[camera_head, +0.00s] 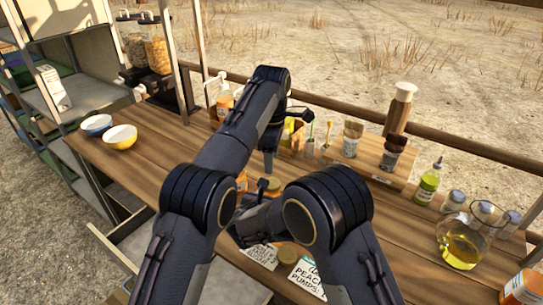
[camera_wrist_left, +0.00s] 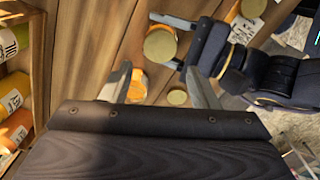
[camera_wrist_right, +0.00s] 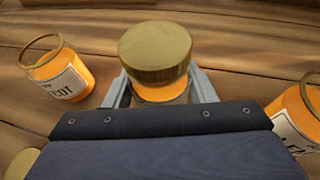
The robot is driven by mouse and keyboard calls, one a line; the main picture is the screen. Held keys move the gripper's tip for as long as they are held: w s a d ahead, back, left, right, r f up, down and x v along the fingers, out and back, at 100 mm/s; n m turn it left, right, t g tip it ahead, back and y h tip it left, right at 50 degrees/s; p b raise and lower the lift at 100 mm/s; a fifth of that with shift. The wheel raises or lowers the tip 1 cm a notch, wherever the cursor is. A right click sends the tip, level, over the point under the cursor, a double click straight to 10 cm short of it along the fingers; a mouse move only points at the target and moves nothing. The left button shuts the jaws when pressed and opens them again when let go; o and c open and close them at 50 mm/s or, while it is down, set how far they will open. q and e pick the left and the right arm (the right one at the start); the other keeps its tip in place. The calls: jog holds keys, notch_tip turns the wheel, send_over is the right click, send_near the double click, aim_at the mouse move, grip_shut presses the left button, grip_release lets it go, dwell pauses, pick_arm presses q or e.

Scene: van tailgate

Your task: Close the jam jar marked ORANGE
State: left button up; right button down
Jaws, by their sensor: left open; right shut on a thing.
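A glass jar of orange jam (camera_wrist_right: 163,93) with a gold lid (camera_wrist_right: 156,48) on top stands between my right gripper's fingers in the right wrist view. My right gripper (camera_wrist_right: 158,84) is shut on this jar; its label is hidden. The gold lid also shows in the left wrist view (camera_wrist_left: 160,44) and the head view (camera_head: 269,184). My left gripper (camera_wrist_left: 157,70) is open and empty, above and beside the held jar. An orange jar (camera_wrist_left: 137,86) and a small gold lid (camera_wrist_left: 177,97) appear below its fingers.
An open jar labelled "...COT" (camera_wrist_right: 62,77) stands left of the held jar, and another orange jar (camera_wrist_right: 300,118) stands right. Two bowls (camera_head: 119,137) sit at the counter's left. A glass pot of yellow liquid (camera_head: 463,242) and a green bottle (camera_head: 428,184) stand at the right.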

aim_at(272, 183)
pick_arm(q)
jog(key=shift+f, duration=4)
